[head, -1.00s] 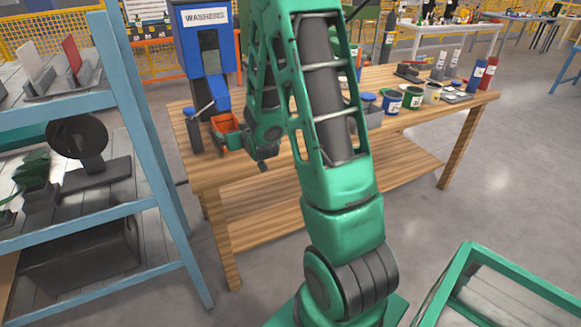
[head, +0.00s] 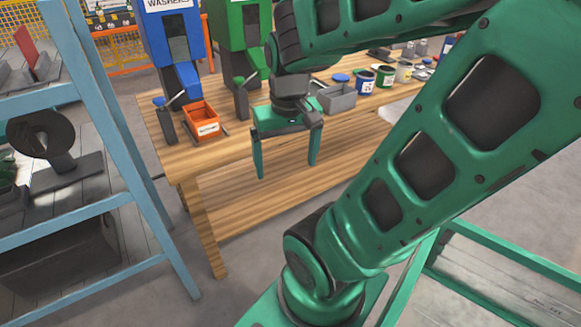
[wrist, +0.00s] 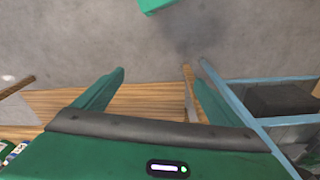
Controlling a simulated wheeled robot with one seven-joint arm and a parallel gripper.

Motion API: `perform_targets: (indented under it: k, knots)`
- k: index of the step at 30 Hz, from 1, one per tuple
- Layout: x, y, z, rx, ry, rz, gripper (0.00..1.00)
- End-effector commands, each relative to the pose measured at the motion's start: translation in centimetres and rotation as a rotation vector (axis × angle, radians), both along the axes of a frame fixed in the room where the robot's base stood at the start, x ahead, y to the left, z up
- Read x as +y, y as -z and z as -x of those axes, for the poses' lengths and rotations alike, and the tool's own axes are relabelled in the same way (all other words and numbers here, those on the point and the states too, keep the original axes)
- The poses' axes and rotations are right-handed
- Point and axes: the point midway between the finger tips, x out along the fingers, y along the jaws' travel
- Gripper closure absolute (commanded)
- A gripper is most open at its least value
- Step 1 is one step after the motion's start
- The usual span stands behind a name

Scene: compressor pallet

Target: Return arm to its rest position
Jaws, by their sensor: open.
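My green gripper (head: 287,168) hangs in front of the wooden workbench (head: 240,192), fingers pointing down and spread apart with nothing between them. In the wrist view my gripper's two fingers (wrist: 158,80) are wide apart, with grey floor and part of the bench beyond them. My green arm is folded, with its large link crossing the right side of the head view.
A blue shelf rack (head: 110,150) stands close at left. On the bench are an orange bin (head: 200,121), a grey bin (head: 336,98), a blue washers dispenser (head: 172,40), a green dispenser (head: 238,38) and several cans. A green-framed pallet (head: 500,272) lies at lower right.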

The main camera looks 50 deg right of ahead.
Motion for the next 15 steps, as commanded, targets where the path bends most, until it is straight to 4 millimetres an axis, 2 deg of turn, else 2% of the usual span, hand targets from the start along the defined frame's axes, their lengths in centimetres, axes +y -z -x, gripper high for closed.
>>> perform_targets:
  k: [3,6,15]
  knots:
    - [1.2,-0.7,2.6,0.049,0.012,-0.045,0.1]
    - [1.7,-0.9,3.6,0.072,0.016,-0.063,0.1]
    - [1.7,-0.9,3.8,0.078,0.016,-0.067,0.1]
